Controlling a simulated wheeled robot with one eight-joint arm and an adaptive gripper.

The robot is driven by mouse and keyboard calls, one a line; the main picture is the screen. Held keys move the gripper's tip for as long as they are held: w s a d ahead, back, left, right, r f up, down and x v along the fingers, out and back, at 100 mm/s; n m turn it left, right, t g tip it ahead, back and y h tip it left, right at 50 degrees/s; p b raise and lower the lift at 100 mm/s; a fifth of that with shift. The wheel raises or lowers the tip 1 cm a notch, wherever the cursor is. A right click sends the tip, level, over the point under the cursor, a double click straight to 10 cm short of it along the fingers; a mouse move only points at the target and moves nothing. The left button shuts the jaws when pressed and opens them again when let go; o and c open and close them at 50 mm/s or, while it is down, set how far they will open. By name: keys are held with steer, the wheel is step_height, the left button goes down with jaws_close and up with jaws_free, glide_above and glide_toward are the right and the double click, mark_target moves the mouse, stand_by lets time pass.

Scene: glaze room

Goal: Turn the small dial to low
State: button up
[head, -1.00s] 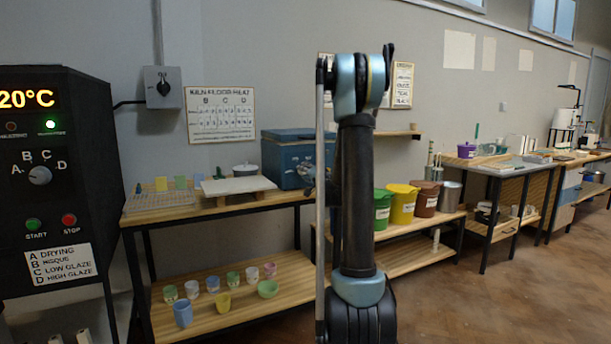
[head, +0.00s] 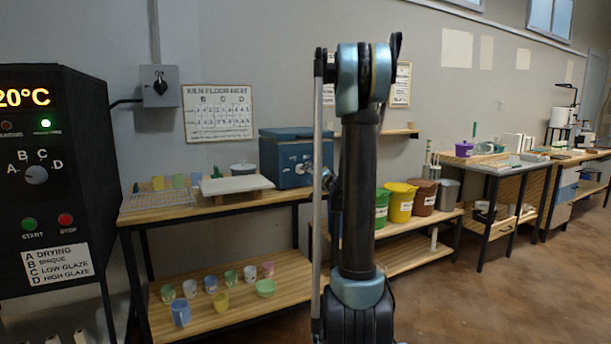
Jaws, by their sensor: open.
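A small grey round dial (head: 36,175) sits on the black kiln control panel (head: 82,130) at the far left, ringed by the letters A, B, C and D. Its pointer is too small to read surely. A label (head: 57,262) below lists A drying, B bisque, C low glaze, D high glaze. A grey wall box (head: 160,87) with a black rotary knob hangs right of the panel. My arm stands upright in mid-picture, well to the right of the panel. I cannot make out my gripper.
Start (head: 29,224) and stop (head: 65,220) buttons lie below the dial. A wooden shelf table (head: 225,208) with a blue chest (head: 290,158) and several cups stands along the wall, right of the kiln. Open floor (head: 450,300) lies at the right.

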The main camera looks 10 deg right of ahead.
steer(key=shift+v, duration=2.7)
steer(key=s+a+f+n+g+y, duration=0.1)
steer(key=s+a+f+n+g, duration=0.25)
steer(key=s+a, duration=0.45)
steer(key=s+a+f+n+g, duration=0.3)
steer(key=s+a+g, duration=0.15)
steer(key=s, duration=0.75)
steer(key=s+d+f+g+h, duration=0.2)
steer(key=s+d+f, duration=0.1)
steer(key=s, duration=0.5)
steer(key=s+d+f+n+g+h, duration=0.1)
steer(key=s+d+f+g+h, duration=0.1)
steer(key=s+f, duration=0.3)
steer(key=s+d+f+n+g+h, duration=0.1)
steer(key=s+d+f+g+h, duration=0.1)
steer(key=s, duration=1.1)
step_height(320, 180, down, 3)
steer(key=shift+d+r+g+h, duration=0.15)
steer(key=shift+d+g+h, duration=0.25)
steer(key=shift+d, duration=0.5)
